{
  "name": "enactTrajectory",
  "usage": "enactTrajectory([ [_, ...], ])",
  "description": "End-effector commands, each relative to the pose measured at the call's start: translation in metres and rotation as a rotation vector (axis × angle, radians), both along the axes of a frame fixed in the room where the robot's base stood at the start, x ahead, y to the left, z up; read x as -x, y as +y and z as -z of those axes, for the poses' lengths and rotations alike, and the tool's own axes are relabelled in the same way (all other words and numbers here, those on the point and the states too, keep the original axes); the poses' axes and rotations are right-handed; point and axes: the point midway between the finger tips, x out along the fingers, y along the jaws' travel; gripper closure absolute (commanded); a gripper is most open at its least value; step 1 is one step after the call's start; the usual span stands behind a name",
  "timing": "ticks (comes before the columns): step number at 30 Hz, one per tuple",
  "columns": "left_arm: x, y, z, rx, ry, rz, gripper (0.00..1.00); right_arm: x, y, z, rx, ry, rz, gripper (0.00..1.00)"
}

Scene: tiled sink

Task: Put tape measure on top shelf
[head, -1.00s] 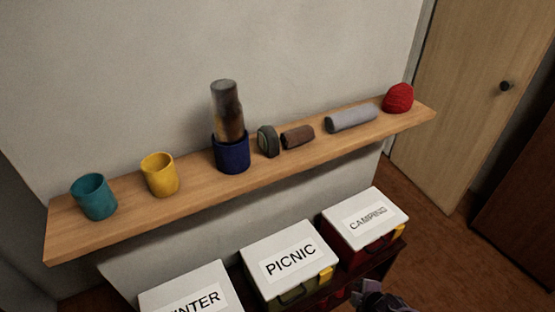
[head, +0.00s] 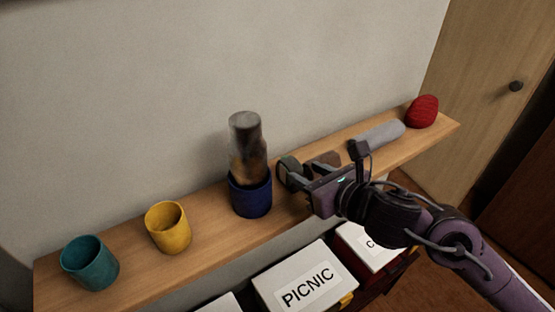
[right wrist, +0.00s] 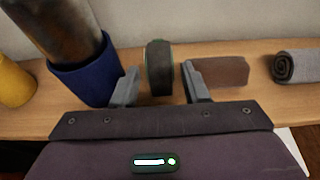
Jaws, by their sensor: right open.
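The tape measure, a dark round thing with a green edge, stands on the wooden shelf (head: 208,210). It shows in the right wrist view (right wrist: 158,62), upright between my two fingertips. In the head view it is partly hidden by my right gripper (head: 299,178). In the right wrist view, that gripper (right wrist: 160,80) is open, one finger on each side of the tape measure, with a gap to each. My left gripper is not in view.
Close left of the tape measure is a blue cup (head: 251,196) holding a dark cylinder (head: 247,147). Yellow (head: 168,228) and teal (head: 90,263) cups stand left. Labelled boxes (head: 300,275) are below.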

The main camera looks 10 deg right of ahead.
Motion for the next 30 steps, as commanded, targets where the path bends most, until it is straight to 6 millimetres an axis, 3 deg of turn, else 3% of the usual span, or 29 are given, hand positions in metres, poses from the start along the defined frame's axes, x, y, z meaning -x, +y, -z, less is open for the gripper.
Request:
enactTrajectory([
  [9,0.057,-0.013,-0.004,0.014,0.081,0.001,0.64,-0.025,0.012,0.009,-0.008,0.003,0.001,0.59],
  [11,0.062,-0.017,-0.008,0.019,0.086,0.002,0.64,-0.031,0.015,0.012,-0.01,0.005,0.002,0.59],
  [14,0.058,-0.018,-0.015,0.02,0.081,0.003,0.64,-0.042,0.02,0.019,-0.009,0.006,0.002,0.59],
  [21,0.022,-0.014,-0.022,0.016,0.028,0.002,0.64,-0.059,0.027,0.028,-0.005,0.002,0.001,0.59],
  [26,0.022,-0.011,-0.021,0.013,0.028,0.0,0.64,-0.059,0.026,0.029,-0.003,0.002,0.0,0.59],
  [30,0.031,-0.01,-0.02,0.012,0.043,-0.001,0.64,-0.059,0.026,0.029,-0.003,0.002,0.0,0.75],
])
